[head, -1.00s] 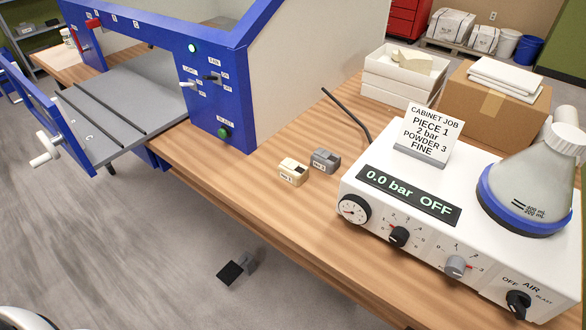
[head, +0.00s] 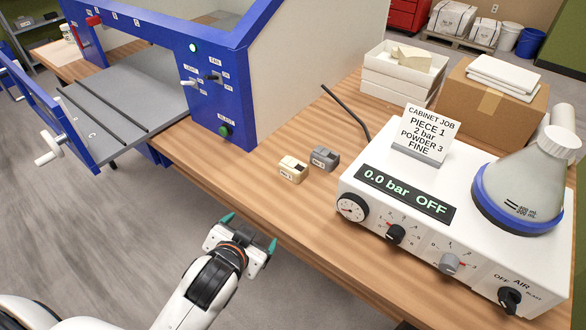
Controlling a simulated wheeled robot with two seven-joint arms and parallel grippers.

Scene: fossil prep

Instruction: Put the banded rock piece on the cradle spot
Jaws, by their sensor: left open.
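Two small labelled blocks stand side by side on the wooden bench: a cream piece (head: 292,170) and a grey piece (head: 324,159). Their labels are too small to read, and I cannot tell bands on either. My left gripper (head: 250,233) is open and empty, its teal-tipped fingers apart at the bench's front edge, below and left of the cream piece. The blue cabinet (head: 222,90) has its front open, with a grey slotted tray (head: 120,105) at the opening. I cannot make out a marked cradle spot. My right gripper is out of view.
A white control unit (head: 440,225) reading 0.0 bar OFF, with a flask (head: 535,185) and job card (head: 428,132), fills the right of the bench (head: 290,215). A black hose (head: 347,112) lies behind the pieces. White trays (head: 402,78) and a cardboard box (head: 490,100) stand behind.

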